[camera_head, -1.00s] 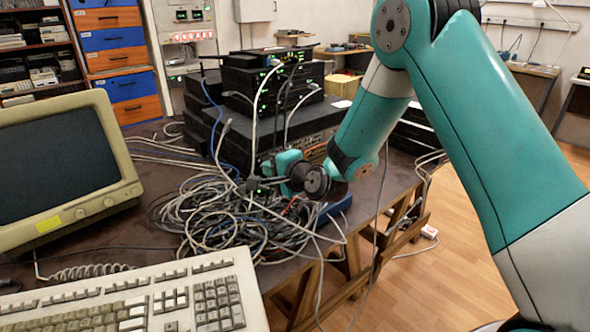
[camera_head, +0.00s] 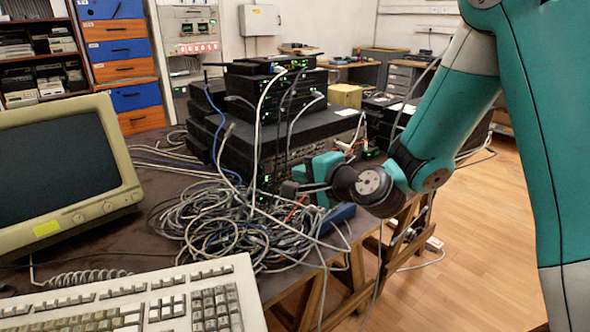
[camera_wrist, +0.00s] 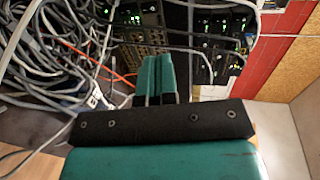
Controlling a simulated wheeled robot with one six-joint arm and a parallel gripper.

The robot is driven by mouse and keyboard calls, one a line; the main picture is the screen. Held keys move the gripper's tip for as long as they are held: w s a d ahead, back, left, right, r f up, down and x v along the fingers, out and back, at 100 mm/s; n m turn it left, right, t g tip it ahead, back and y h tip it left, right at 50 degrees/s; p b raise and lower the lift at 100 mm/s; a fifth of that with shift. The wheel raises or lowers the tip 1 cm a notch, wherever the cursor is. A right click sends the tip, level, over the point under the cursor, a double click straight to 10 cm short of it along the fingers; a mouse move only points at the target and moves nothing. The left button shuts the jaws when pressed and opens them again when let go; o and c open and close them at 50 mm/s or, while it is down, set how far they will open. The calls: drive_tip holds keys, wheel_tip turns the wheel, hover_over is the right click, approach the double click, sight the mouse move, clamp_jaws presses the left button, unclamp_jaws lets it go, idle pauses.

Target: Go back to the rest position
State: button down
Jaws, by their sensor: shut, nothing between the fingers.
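My gripper (camera_head: 291,188) is at the end of my teal arm, over the right side of the cable tangle and in front of the stacked network devices. In the wrist view its two teal fingers (camera_wrist: 157,80) are together, with nothing between them. The tangle of grey and blue cables (camera_head: 235,222) lies on the dark table, left of and below my gripper. The stack of black network devices (camera_head: 285,135) with green lights stands behind it. I cannot tell whether my gripper touches any cable.
An old monitor (camera_head: 65,165) and a beige keyboard (camera_head: 150,300) are at the left front. A blue object (camera_head: 338,216) lies at the table's right edge, below my wrist. Cables hang over that edge. Open wooden floor (camera_head: 480,250) is at the right.

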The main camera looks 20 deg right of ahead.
drive_tip(key=s+a+r+n+g+y, duration=0.3)
drive_tip(key=s+a+n+g, duration=0.45)
drive_tip(key=s+n, duration=0.35)
drive_tip(key=s+d+n+g+h, duration=0.3)
drive_tip(key=s+n+g+h, duration=0.5)
drive_tip(key=s, duration=1)
wheel_tip(320, 180, up, 15)
drive_tip(key=n+t+y+p, duration=0.1)
drive_tip(key=y+p, duration=0.2)
drive_tip(key=p, duration=1.1)
drive_tip(key=shift+w+a+n+y+p, duration=0.25)
drive_tip(key=shift+w+n+y+p, duration=0.05)
drive_tip(key=shift+w+n, duration=0.1)
